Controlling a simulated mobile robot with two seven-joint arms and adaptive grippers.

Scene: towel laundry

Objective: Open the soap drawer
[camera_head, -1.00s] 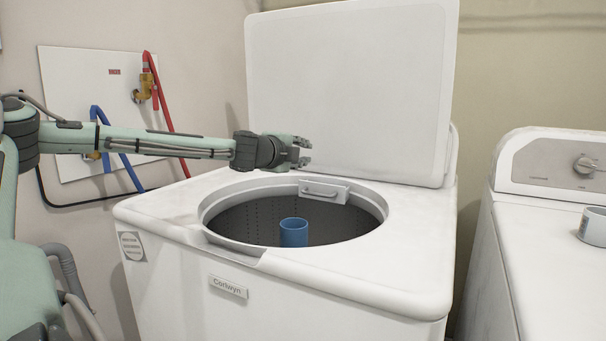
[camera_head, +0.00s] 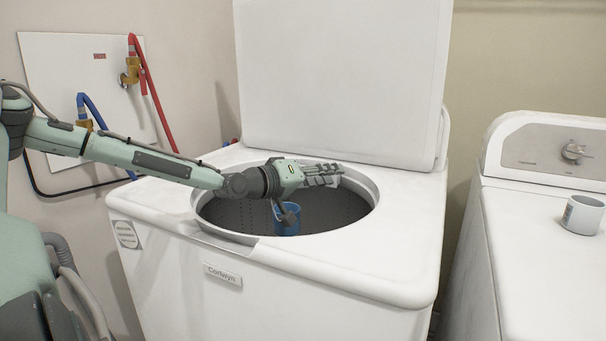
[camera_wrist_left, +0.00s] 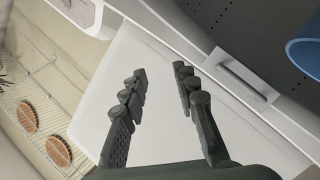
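The soap drawer (camera_wrist_left: 243,82), with its bar handle, is set in the rim of the washer opening in the left wrist view. It lies to the right of my fingers and apart from them. In the head view my gripper covers most or all of it. My left gripper (camera_head: 334,174) reaches over the back of the opening near the drawer. Its two fingers (camera_wrist_left: 160,80) are apart with nothing between them in the left wrist view. The white washer (camera_head: 180,270) stands with its lid (camera_head: 340,80) raised. My right gripper is not in view.
A blue cup-like post (camera_head: 287,226) stands inside the drum below my left wrist. The raised lid rises close behind my gripper. A second white machine (camera_head: 545,260) with a white mug (camera_head: 582,214) on top stands at the right. Hoses hang on the left wall.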

